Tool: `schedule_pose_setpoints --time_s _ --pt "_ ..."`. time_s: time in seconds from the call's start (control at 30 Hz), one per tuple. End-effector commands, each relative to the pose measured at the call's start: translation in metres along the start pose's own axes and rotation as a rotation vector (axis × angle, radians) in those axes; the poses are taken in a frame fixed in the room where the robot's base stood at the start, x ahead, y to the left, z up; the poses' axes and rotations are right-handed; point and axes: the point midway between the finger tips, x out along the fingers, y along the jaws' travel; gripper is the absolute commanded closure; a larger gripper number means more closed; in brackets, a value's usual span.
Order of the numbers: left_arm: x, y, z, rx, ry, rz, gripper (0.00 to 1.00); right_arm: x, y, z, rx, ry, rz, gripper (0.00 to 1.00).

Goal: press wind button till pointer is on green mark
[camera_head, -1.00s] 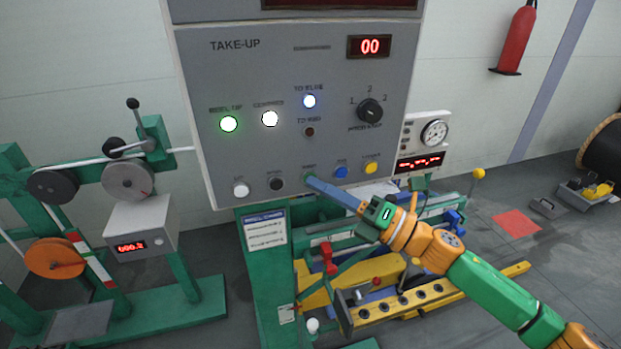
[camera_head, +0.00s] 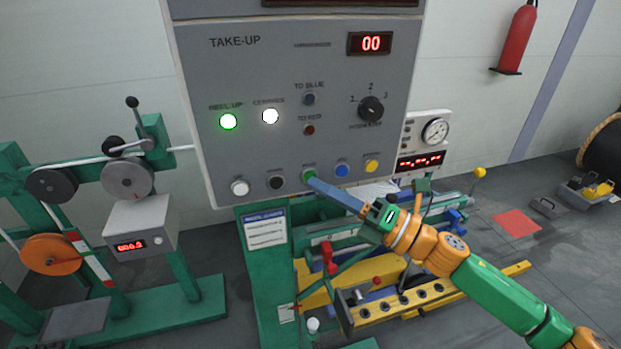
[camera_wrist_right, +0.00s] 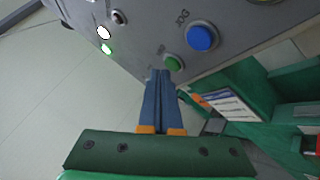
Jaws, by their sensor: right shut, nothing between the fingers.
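The grey TAKE-UP panel (camera_head: 330,140) has a row of buttons along its bottom. The green button (camera_head: 309,177) is in the middle of the row; it also shows in the right wrist view (camera_wrist_right: 174,63). Its label is too small to read surely. My right gripper (camera_head: 313,183) is shut and empty, its blue fingertips just at the green button's lower right edge. In the wrist view the fingertips (camera_wrist_right: 158,73) lie beside the button; contact cannot be told. A round gauge (camera_head: 435,131) stands right of the panel; its pointer and any green mark are too small to read. My left gripper is out of view.
Other buttons flank the green one: white (camera_head: 239,187), black (camera_head: 276,182), blue (camera_head: 342,170) and yellow (camera_head: 372,166). The REEL-UP lamp (camera_head: 228,121) glows green and a white lamp (camera_head: 270,116) is lit. The TO BLUE lamp (camera_head: 308,99) is dark. Green machine frames stand below and left.

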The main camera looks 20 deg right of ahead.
Motion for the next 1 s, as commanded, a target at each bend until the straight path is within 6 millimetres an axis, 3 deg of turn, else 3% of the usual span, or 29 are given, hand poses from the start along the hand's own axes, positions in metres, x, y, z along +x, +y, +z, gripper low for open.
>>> schedule_pose_setpoints --time_s 0.37,0.8,1.0 --pt "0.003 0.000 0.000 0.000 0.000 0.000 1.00 -0.004 0.002 -0.004 0.001 0.001 0.000 1.00" --pt "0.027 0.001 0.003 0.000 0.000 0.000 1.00 -0.034 0.020 -0.026 0.001 0.000 -0.002 1.00" --pt "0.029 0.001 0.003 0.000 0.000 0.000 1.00 -0.038 0.028 -0.029 0.000 0.003 0.000 1.00"
